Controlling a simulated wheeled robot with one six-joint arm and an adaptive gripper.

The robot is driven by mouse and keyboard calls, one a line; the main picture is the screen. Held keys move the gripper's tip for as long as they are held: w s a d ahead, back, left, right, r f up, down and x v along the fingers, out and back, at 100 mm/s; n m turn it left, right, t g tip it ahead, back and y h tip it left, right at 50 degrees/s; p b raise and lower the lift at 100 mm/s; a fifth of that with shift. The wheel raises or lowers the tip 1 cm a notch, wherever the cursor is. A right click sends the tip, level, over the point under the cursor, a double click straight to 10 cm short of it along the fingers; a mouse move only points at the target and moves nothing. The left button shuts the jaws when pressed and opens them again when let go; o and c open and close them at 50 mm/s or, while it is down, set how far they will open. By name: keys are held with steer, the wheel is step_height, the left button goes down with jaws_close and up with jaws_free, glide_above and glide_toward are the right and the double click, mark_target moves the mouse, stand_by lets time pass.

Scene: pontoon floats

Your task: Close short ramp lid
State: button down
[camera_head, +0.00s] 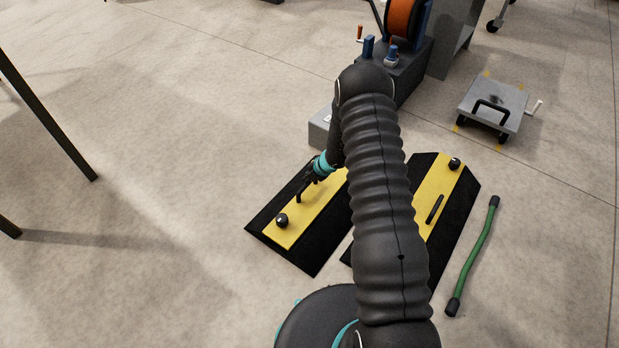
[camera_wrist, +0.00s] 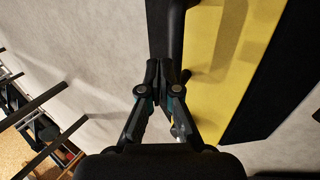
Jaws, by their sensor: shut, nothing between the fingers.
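Two black ramps with yellow lids lie side by side on the floor. The left ramp (camera_head: 315,258) has a yellow lid (camera_head: 292,232) with a round black knob (camera_head: 281,221). The right ramp (camera_head: 464,200) has a yellow lid (camera_head: 445,182) with a black bar handle (camera_head: 435,209) and a knob (camera_head: 454,163). My arm hides parts of both, and I cannot tell which is the short one. My gripper (camera_head: 300,194) is over the left ramp. In the wrist view my gripper (camera_wrist: 161,72) is shut and empty, beside a yellow lid (camera_wrist: 225,60). Contact is unclear.
A green hose with black ends (camera_head: 473,256) lies right of the right ramp. A grey cable-reel stand (camera_head: 404,68) with an orange reel stands behind. A low grey wheeled platform (camera_head: 495,105) is at the back right. Dark posts (camera_head: 50,120) stand left; floor between is clear.

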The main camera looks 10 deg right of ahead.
step_height(320, 180, up, 12)
steer(key=s+d+p, duration=0.1)
steer(key=s+p, duration=0.1)
steer(key=p, duration=0.1)
steer(key=shift+d+r, duration=0.15)
steer(key=shift+d, duration=0.25)
